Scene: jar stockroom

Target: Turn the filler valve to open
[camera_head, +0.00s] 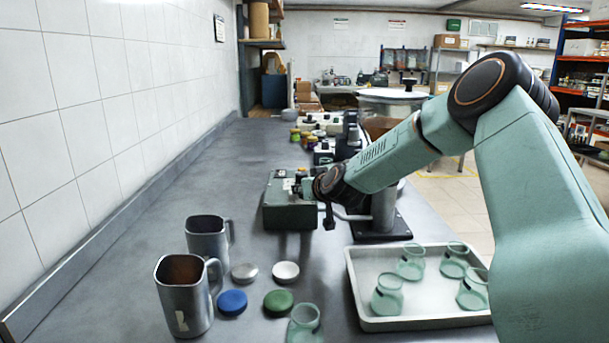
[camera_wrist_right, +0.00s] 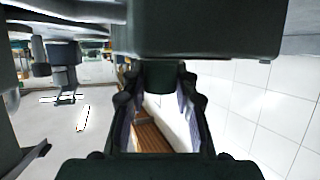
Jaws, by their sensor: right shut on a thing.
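The filler has a dark grey-green box-shaped head (camera_head: 288,215) held out over the bench from an upright post (camera_head: 383,208). My right gripper (camera_head: 306,186) reaches in from the right and is at the right side of this head. In the right wrist view the dark filler body (camera_wrist_right: 200,30) fills the top. There the fingers of my right gripper (camera_wrist_right: 163,92) are closed about a dark part below it, which looks like the filler valve (camera_wrist_right: 165,76). My gripper largely hides the valve in the head view, so its angle cannot be told. My left gripper is not in view.
Two metal jugs (camera_head: 183,300) stand at the front left. Blue (camera_head: 232,302), green (camera_head: 278,302) and silver lids lie beside them, near a green glass jar (camera_head: 304,325). A white tray (camera_head: 415,322) with several green jars is below my right arm. The tiled wall bounds the left.

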